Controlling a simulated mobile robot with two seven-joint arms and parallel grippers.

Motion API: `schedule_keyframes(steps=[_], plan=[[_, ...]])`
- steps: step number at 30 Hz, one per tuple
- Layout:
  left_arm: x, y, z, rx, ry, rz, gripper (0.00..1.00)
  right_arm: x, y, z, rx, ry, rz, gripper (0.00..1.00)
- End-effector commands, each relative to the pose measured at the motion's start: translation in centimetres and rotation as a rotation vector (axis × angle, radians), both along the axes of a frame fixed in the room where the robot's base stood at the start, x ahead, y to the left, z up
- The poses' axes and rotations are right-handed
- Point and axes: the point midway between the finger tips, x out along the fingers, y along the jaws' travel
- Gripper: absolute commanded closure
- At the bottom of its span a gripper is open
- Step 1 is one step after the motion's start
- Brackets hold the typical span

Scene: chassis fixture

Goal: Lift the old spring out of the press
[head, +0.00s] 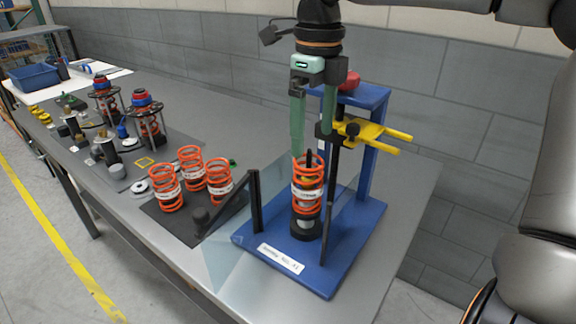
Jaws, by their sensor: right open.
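The old spring (307,192), an orange coil with a white band, stands upright in the press. It sits on a dark round seat around a central rod. The press (328,270) has a blue base plate, a blue upright frame and a yellow fork (365,133) above and right of the spring. My right gripper (312,145) points down above the spring, its green fingers apart and nothing between them. The fingertips are close to the spring's top; whether they touch it I cannot tell. My left gripper is not in view.
Three orange springs (192,168) stand on a dark mat left of the press. A clear guard with a dark post (256,202) stands at the press's left side. Strut assemblies (148,122), small parts and a blue bin (35,77) lie farther left. A grey wall is close behind.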

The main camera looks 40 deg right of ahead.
Motion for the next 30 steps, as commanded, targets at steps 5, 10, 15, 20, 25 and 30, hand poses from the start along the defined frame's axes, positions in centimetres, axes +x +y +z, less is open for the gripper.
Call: schedule_keyframes(steps=[5,10,15,20,25,30], plan=[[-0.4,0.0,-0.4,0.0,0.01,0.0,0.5,0.0,0.0,-0.6,-0.009,0.004,0.003,0.0],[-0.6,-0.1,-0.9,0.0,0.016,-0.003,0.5,-0.1,0.0,-3.7,-0.008,0.006,0.004,0.0],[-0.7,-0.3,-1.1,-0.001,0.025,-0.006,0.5,0.0,0.0,-6.3,-0.008,0.005,0.002,0.0],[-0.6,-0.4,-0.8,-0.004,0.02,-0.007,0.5,0.0,-0.1,-7.4,-0.009,0.002,0.003,0.0],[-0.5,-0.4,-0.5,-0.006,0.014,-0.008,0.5,0.3,-0.4,-9.5,-0.007,0.006,0.002,0.0],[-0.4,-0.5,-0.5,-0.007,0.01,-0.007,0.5,0.5,-0.5,-11.8,-0.008,0.004,0.003,0.0]])
